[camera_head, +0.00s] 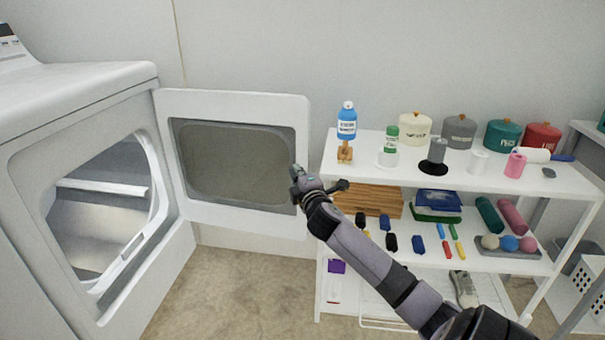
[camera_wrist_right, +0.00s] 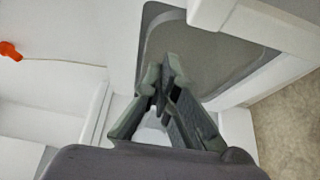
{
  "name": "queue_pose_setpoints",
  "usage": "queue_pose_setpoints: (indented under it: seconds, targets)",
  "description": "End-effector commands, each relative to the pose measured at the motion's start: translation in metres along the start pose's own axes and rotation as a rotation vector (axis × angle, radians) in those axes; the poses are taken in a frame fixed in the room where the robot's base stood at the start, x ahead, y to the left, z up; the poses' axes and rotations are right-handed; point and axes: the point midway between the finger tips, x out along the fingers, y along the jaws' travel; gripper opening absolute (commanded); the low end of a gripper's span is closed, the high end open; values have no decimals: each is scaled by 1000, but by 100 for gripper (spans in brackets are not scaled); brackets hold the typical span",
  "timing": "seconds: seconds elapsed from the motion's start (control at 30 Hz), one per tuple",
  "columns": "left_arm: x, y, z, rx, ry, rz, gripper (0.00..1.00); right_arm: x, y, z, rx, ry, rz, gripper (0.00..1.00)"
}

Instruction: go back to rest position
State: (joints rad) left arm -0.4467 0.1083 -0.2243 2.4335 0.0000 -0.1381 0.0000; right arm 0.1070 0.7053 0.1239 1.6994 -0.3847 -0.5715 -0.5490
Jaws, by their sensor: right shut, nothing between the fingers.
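My right gripper (camera_head: 297,186) is at the right edge of the open dryer door (camera_head: 205,213) in the head view. It is shut with nothing between its fingers, and it also shows in the right wrist view (camera_wrist_right: 165,85), in front of the door's grey inner panel (camera_wrist_right: 205,60). I cannot tell whether it touches the door. The white dryer (camera_head: 75,95) stands at the left with its drum opening uncovered. The door stands swung out to the right of the opening. My left gripper is not in view.
A white shelf unit (camera_head: 455,180) stands to the right, close to my right arm. Its top holds a blue bottle (camera_head: 347,124) and several canisters, including a red one (camera_head: 542,136). A wooden stack (camera_head: 380,200) lies on the middle shelf. Floor (camera_head: 240,285) is clear below the door.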

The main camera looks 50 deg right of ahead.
Motion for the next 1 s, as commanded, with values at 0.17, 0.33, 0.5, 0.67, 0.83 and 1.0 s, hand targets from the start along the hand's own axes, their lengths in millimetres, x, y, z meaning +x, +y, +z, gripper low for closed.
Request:
queue_pose_setpoints:
  seconds: [0.17,0.33,0.5,0.67,0.83,1.0]
  targets:
    - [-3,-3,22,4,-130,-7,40,-20,1,4,0,1,-1,0]
    - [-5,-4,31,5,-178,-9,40,-28,1,6,0,0,1,0]
    - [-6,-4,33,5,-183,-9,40,-28,0,6,0,0,1,0]
    - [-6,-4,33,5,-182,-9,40,-40,-15,-16,53,47,-24,0]
    - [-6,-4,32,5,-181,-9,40,-94,-57,-94,276,213,-118,0]
    - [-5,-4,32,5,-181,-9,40,-181,-80,-183,618,399,-252,0]
